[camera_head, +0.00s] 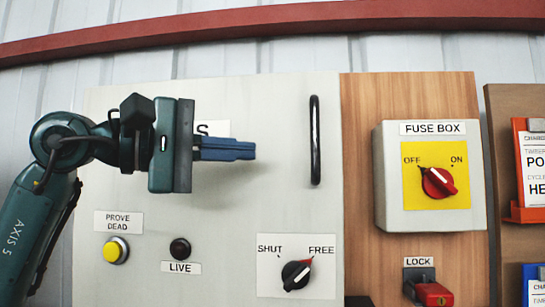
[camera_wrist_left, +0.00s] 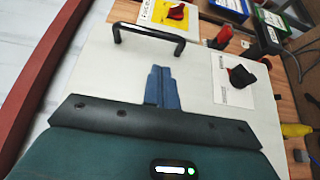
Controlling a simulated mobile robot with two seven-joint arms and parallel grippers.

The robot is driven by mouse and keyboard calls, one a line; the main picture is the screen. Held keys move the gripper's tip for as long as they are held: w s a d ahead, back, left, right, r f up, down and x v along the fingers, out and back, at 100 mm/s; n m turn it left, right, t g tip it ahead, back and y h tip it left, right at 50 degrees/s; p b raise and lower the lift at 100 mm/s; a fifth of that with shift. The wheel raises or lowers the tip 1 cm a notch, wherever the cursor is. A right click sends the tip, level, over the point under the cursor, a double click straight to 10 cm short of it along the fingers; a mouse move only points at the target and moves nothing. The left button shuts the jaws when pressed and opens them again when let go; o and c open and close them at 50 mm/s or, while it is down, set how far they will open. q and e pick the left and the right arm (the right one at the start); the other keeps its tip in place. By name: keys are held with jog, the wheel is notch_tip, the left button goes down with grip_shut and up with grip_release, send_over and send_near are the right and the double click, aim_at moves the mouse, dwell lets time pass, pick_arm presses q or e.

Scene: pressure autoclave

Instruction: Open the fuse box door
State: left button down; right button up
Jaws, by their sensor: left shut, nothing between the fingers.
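The grey fuse box (camera_head: 388,190), labelled FUSE BOX, is mounted on a wood panel at right. Its red knob (camera_head: 438,182) sits on a yellow plate, with its white mark toward OFF. To its left is a large pale panel (camera_head: 240,225) with a vertical black bar handle (camera_head: 315,140); the handle also shows in the left wrist view (camera_wrist_left: 150,38). My left gripper (camera_head: 253,150) is shut and empty, its blue fingers pointing right, left of the handle and apart from it. It hides part of a white label ending in S. My right gripper is not in view.
Below the handle is a black SHUT/FREE knob (camera_head: 296,274) turned toward FREE. A yellow PROVE DEAD button (camera_head: 115,250) and a dark LIVE lamp (camera_head: 180,249) sit lower left. A red LOCK piece (camera_head: 432,292) is under the fuse box.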

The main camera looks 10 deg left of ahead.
pick_arm(q)
jog(key=p, duration=0.2)
send_near(331, 156)
jog(key=x, duration=0.4)
